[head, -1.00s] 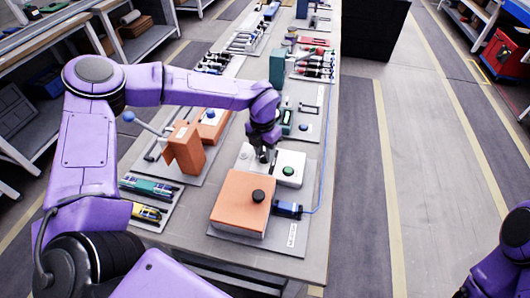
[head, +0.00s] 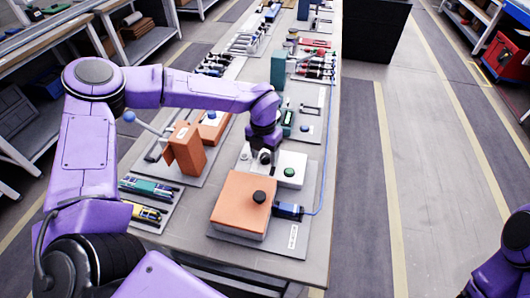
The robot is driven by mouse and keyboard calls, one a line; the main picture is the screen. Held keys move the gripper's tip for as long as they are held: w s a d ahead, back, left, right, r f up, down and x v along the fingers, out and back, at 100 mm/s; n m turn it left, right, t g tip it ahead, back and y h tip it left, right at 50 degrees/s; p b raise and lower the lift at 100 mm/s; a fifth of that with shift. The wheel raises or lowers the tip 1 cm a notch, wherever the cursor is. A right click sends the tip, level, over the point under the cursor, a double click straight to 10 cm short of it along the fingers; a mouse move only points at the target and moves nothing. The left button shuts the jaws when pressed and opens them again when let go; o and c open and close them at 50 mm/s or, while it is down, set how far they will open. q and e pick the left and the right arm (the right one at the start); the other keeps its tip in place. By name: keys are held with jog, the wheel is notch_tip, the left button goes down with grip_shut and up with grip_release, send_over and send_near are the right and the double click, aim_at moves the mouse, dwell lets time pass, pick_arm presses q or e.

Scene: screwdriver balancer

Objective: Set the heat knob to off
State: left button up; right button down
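An orange box (head: 243,204) with a black round knob (head: 259,197) on top sits on a grey plate near the bench's front end. Just behind it are white boxes, one with a green round knob (head: 289,172). I cannot read which knob is the heat knob. My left gripper (head: 265,157) points down over the white boxes, left of the green knob and behind the orange box. Its fingers are small and dark, and I cannot tell whether they are open or touch anything. My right gripper is out of view; only part of that arm shows at lower right.
A blue connector (head: 288,210) with a blue cable joins the orange box's right side. An upright orange block (head: 185,148) with a blue-tipped lever stands to the left. Tools in green and yellow (head: 147,214) lie at front left. Floor right of the bench is clear.

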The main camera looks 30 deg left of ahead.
aim_at(264, 155)
pick_arm(q)
jog(key=shift+r, duration=0.15)
jog(key=shift+w+r, duration=0.15)
jog(key=shift+r, duration=0.2)
notch_tip(264, 155, up, 10)
jog(key=b, duration=0.1)
jog(key=shift+a+f+b, duration=0.15)
jog(key=shift+a+b, duration=0.1)
jog(key=shift+b, duration=0.05)
